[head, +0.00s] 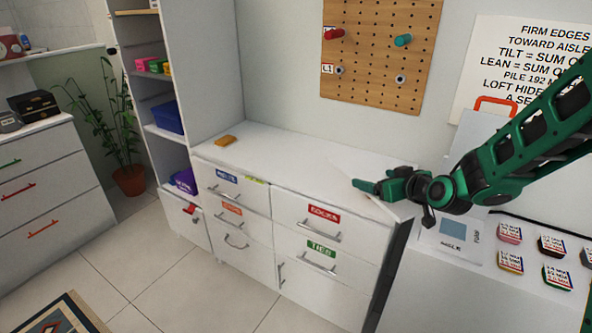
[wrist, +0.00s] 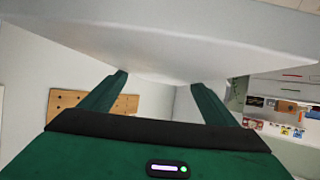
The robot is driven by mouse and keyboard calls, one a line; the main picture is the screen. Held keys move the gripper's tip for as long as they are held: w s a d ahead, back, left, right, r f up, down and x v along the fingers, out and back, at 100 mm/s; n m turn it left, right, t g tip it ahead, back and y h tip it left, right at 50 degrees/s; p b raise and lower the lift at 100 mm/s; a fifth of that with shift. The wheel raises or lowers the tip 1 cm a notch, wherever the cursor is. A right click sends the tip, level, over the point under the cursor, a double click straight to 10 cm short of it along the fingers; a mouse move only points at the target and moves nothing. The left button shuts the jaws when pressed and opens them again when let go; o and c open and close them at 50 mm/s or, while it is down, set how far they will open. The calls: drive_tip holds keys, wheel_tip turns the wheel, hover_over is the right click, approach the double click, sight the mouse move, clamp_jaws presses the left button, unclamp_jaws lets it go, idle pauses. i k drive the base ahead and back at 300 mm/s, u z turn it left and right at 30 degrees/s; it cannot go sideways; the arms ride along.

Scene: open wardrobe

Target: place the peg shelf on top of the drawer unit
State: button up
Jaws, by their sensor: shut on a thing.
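The white drawer unit (head: 270,146) stands against the wall, with labelled drawer fronts below a pale top. My gripper (head: 358,184) is over the right part of that top, close to its front edge. In the wrist view my gripper (wrist: 158,82) is shut on a wide white board (wrist: 150,45), which I take to be the peg shelf. The board spans the upper part of that view and hides much beyond it. In the head view it blends with the white top, so I cannot tell whether it touches the top.
A pegboard (head: 372,75) with pegs hangs above. A tall open shelf (head: 205,60) stands left. Several small labelled blocks lie on the white surface (head: 470,300) at right.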

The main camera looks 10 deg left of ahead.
sight(260, 159)
drive_tip(key=k, duration=0.6)
drive_tip(key=z, duration=0.25)
drive_tip(key=i, duration=0.85)
drive_tip(key=u, duration=0.55)
drive_tip(key=i, duration=0.95)
drive_tip(key=u, duration=0.75)
